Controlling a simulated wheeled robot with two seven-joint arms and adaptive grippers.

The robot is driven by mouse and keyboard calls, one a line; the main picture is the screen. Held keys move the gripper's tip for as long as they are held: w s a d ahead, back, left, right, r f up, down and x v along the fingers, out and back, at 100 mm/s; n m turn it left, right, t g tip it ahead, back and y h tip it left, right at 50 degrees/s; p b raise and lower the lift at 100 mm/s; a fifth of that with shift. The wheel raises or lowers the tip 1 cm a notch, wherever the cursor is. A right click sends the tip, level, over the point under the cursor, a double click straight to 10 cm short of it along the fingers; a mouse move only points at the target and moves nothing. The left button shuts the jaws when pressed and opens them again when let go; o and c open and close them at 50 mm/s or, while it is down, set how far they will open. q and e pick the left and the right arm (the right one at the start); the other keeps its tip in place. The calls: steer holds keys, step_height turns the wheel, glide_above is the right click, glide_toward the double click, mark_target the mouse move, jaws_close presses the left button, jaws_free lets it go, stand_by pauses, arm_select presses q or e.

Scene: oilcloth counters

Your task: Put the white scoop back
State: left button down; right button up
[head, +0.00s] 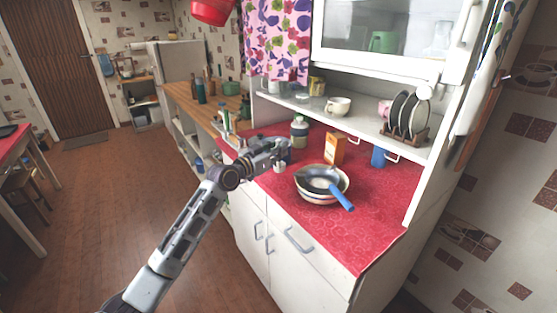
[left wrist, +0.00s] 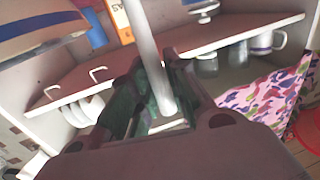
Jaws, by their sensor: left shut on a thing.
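My left gripper (head: 280,152) is over the left part of the red counter, in front of the shelf. In the left wrist view its fingers (left wrist: 158,108) are shut around the pale, rod-like handle of the white scoop (left wrist: 150,55). The handle runs from between the fingers to the top edge of that view. In the head view only a small white piece (head: 279,168) shows below the fingers, and I cannot tell which part of the scoop it is. The scoop's bowl is not clearly visible. My right gripper is not in view.
An orange box (head: 334,150), a jar (head: 299,132) and a blue cup (head: 379,157) stand behind. The counter's front right is clear.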

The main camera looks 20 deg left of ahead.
arm_select(q)
steer(key=shift+f, duration=1.85)
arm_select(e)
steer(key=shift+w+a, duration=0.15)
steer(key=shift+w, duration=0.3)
arm_select(q)
steer(key=shift+f+b, duration=0.1)
steer(key=shift+b, duration=0.2)
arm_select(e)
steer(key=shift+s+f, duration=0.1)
arm_select(q)
steer(key=c, duration=1.4)
jaws_free()
